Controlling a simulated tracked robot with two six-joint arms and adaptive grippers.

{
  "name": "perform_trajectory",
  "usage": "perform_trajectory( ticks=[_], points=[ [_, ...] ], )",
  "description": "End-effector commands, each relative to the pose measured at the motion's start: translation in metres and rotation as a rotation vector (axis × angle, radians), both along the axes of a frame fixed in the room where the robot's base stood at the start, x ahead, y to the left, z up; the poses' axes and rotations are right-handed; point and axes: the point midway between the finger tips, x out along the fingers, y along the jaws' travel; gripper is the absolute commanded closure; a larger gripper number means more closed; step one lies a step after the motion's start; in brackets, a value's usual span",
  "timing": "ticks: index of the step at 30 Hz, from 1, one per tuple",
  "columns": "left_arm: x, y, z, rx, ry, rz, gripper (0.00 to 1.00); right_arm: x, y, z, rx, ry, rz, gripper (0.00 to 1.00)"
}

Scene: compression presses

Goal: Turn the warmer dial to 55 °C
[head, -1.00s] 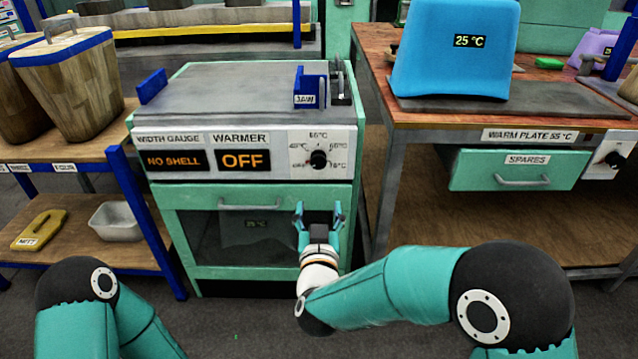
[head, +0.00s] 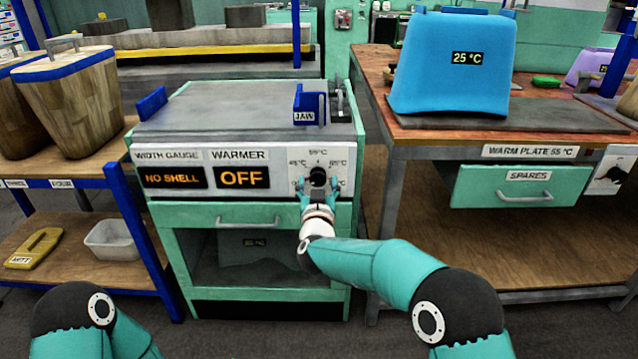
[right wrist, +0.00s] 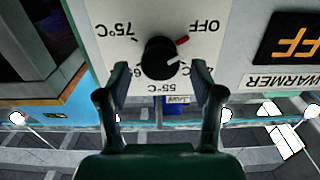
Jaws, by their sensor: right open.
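The warmer dial (head: 317,176) is a black round knob on the white front panel of the warmer (head: 240,207). The orange WARMER display (head: 241,178) reads OFF. In the right wrist view, which is upside down, the dial (right wrist: 160,58) has a red mark pointing toward the OFF label. The 55°C label (right wrist: 172,87) shows, while the fingers partly cover neighbouring labels. My right gripper (head: 317,190) is open in front of the dial, its fingertips (right wrist: 160,82) on either side of the knob's lower part and apart from it. My left gripper is out of view.
A JAW-labelled blue block (head: 310,104) stands on the warmer's top. A wooden bench (head: 400,118) with a blue 25 °C piece (head: 452,65) stands to the right. A wooden shelf (head: 85,172) stands to the left.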

Motion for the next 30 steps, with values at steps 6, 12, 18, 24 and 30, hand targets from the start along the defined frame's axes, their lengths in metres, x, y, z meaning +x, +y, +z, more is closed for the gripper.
perform_trajectory(
  ticks=[6, 12, 18, 24, 30],
  points=[
    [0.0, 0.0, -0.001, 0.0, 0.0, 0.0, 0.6, 0.015, 0.0, 0.0, 0.0, -0.001, 0.001, 0.33],
    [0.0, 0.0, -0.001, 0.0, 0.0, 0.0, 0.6, 0.017, 0.001, 0.0, -0.001, 0.0, 0.002, 0.33],
    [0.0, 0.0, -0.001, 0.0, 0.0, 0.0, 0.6, 0.017, 0.001, 0.0, -0.001, 0.0, 0.002, 0.42],
    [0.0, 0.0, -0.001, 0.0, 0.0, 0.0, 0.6, 0.017, 0.001, 0.0, 0.0, 0.0, 0.002, 0.75],
    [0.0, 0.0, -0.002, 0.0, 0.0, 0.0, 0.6, 0.017, -0.001, 0.0, 0.002, 0.0, 0.001, 0.92]
  ],
)
